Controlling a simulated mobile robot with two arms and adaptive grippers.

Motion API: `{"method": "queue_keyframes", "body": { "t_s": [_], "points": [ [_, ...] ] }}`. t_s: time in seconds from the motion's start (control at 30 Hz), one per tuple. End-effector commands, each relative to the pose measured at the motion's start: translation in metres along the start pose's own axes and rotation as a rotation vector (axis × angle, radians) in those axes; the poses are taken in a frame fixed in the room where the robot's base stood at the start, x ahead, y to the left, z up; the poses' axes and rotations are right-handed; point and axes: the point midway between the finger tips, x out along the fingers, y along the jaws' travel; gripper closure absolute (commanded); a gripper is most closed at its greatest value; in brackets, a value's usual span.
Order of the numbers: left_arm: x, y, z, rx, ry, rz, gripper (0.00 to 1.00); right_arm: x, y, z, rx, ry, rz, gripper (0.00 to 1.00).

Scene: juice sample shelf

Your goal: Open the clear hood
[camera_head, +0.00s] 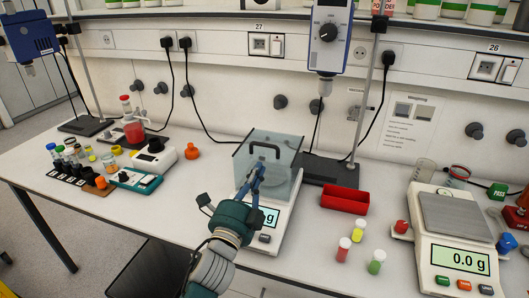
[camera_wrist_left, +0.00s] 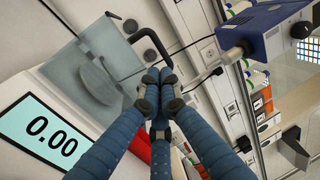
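The clear hood (camera_head: 284,155) is a see-through box over the weighing pan of a white balance (camera_head: 277,236). It looks closed and has a black bar handle (camera_head: 265,146) on its near upper side. My left gripper (camera_head: 257,172) is at the front of the hood, with its fingertips just below the handle. In the left wrist view, the blue fingers of the gripper (camera_wrist_left: 158,88) are drawn together beside the handle (camera_wrist_left: 152,38); I see no part of the handle clearly between them. The hood (camera_wrist_left: 95,75) is to the left there. My right gripper is not in view.
A red tray (camera_head: 345,198) and several small capped vials (camera_head: 359,229) stand right of the balance. A second balance (camera_head: 455,215) is at the far right. A stand with a blue-white device (camera_head: 328,38) rises behind.

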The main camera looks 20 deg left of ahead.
Motion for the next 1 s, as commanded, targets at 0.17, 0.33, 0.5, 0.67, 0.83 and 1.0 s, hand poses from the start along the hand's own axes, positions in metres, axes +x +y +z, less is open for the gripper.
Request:
{"method": "queue_keyframes", "body": {
  "t_s": [0.17, 0.33, 0.5, 0.67, 0.83, 1.0],
  "points": [
    [0.035, -0.003, 0.0, -0.003, -0.001, 0.0, 1.0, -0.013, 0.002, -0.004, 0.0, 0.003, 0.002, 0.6],
    [0.053, -0.002, 0.0, -0.003, 0.0, -0.001, 1.0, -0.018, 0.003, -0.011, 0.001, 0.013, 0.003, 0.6],
    [0.059, 0.0, 0.0, -0.003, 0.0, 0.001, 1.0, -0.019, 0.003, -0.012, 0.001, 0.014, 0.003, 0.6],
    [0.059, 0.001, 0.0, -0.002, 0.0, 0.0, 1.0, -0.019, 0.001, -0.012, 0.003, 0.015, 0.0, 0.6],
    [0.059, 0.0, 0.0, -0.002, 0.0, 0.0, 1.0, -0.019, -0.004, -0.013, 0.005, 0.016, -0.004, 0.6],
    [0.064, -0.005, 0.0, -0.001, 0.001, -0.002, 1.0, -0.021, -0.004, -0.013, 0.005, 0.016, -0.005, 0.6]
  ]
}}
